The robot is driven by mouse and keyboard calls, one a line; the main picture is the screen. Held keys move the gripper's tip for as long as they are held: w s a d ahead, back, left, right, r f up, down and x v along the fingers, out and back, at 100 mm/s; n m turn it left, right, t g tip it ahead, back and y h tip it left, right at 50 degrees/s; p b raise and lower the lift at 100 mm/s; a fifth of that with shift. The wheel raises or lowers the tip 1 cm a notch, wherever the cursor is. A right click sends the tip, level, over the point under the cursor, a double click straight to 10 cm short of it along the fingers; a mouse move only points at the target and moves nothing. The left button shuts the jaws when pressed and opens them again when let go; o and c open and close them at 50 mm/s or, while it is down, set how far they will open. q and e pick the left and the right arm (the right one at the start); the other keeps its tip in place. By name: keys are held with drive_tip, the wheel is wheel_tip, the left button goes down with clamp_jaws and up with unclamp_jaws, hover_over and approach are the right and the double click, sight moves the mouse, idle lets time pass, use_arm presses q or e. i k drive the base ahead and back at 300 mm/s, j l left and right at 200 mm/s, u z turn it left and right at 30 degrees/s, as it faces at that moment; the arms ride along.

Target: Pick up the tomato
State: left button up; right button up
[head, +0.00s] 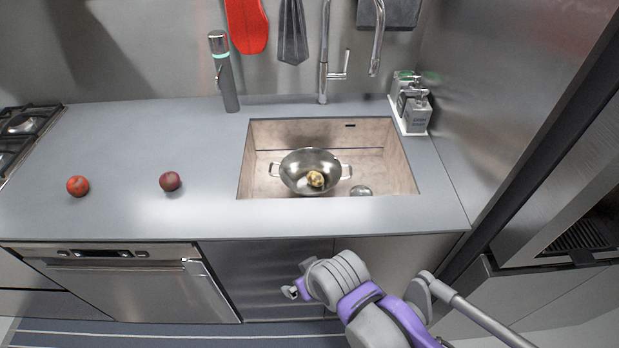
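A round, bright red fruit that looks like the tomato (77,186) sits on the grey counter (120,215) at the left. A darker red round item (170,181) lies to its right, and I cannot tell for sure what it is. My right gripper (293,291) is low in front of the cabinet doors, below the counter edge and well to the right of both red items. Its fingers are small and turned partly away, so I cannot tell their opening. It touches neither red item. My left gripper is not in view.
A sink (405,178) holds a two-handled metal pot (298,160) with a yellowish-brown item (315,179) inside. A tall grey bottle-like object (224,75) stands at the back. Dispensers (415,112) stand right of the sink. A stove (22,125) is at far left. The counter around the red items is clear.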

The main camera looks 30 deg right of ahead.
sight(79, 186)
drive_tip(key=i+j+u, duration=0.15)
drive_tip(key=j, duration=0.2)
drive_tip(key=i+j+u, duration=0.15)
drive_tip(key=j, duration=0.2)
drive_tip(key=i+j+u, duration=0.15)
drive_tip(key=i+j, duration=0.2)
drive_tip(key=i, duration=0.15)
drive_tip(key=i+j+u, duration=0.1)
drive_tip(key=i, duration=0.3)
drive_tip(key=j, duration=0.1)
